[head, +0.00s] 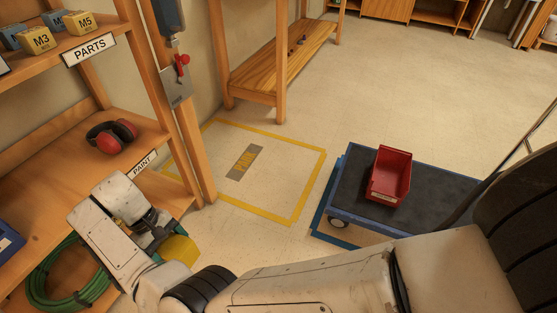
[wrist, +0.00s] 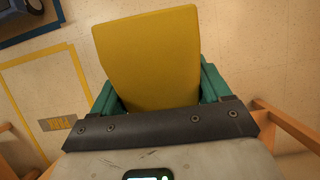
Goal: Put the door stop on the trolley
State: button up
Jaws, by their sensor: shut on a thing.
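My gripper (wrist: 158,88) is shut on a yellow wedge-like block, the door stop (wrist: 148,52), held between its two teal fingers in the wrist view. In the head view the door stop (head: 181,250) shows at the end of my arm at lower left, beside the shelf and above the floor. The trolley (head: 442,187) stands on the floor to the right, apart from my gripper. It has a dark flat top and blue sides. My arm hides part of its near side. A corner of the trolley (wrist: 28,18) seems to show at the wrist view's top left.
A red bin (head: 390,176) sits on the trolley's top, with bare deck around it. A yellow-outlined floor area (head: 292,222) lies empty between shelf and trolley. The wooden shelf (head: 60,165) at left holds red ear defenders (head: 111,135) and a green hose (head: 58,285).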

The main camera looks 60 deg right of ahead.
aim_at(442, 203)
jog(key=k+l, duration=0.2)
jog(key=k, duration=0.2)
jog(key=k+l, duration=0.45)
jog(key=k, duration=0.3)
jog(key=k+l, duration=0.1)
jog(key=l, duration=0.75)
jog(key=k+l+z, duration=0.1)
jog(key=l, duration=0.35)
jog(key=k, duration=0.05)
